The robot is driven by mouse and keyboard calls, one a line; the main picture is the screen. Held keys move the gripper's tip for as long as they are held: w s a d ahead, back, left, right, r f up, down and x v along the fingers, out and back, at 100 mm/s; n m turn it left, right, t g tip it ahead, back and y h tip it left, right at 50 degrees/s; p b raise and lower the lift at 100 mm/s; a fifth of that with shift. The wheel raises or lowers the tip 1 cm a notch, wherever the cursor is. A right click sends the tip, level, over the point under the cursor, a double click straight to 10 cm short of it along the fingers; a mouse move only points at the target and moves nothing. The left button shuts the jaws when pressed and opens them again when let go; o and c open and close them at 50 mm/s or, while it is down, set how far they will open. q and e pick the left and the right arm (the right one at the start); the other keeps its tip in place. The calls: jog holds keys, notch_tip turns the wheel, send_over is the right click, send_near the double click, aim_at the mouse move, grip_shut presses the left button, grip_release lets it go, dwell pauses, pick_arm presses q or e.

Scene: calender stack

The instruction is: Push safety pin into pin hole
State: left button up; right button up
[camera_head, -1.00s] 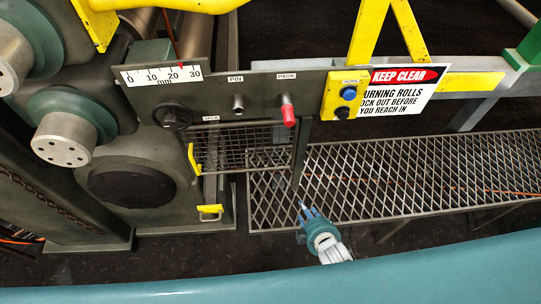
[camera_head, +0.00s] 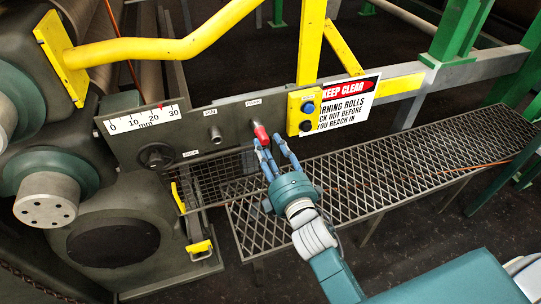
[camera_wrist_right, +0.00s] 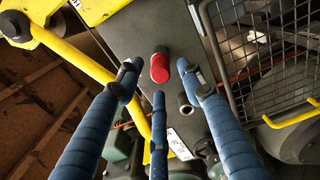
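The safety pin has a red handle (camera_head: 261,132) and sits in the PARK socket of the grey machine plate. It also shows as a red knob (camera_wrist_right: 160,68) in the wrist view. The pin hole is a short grey metal socket (camera_head: 215,134) under the PIN label, left of the red handle. My right gripper (camera_head: 268,143) has its blue fingers spread just in front of and below the red handle. In the wrist view the spread fingers (camera_wrist_right: 159,76) surround the knob's outline with gaps visible, and contact cannot be told. My left gripper is out of view.
A yellow button box (camera_head: 305,112) and a warning sign (camera_head: 349,103) stand right of the pin. A black knob (camera_head: 156,156) and a millimetre scale (camera_head: 143,119) are on the plate's left. A wire guard (camera_head: 215,176) and a mesh walkway (camera_head: 400,165) lie below.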

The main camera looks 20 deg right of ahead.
aim_at(266, 143)
jog(key=shift+w+a, duration=0.15)
jog(key=shift+w, duration=2.35)
grip_shut()
grip_release()
jog(key=shift+s+p, duration=0.4)
jog(key=shift+s, duration=3.15)
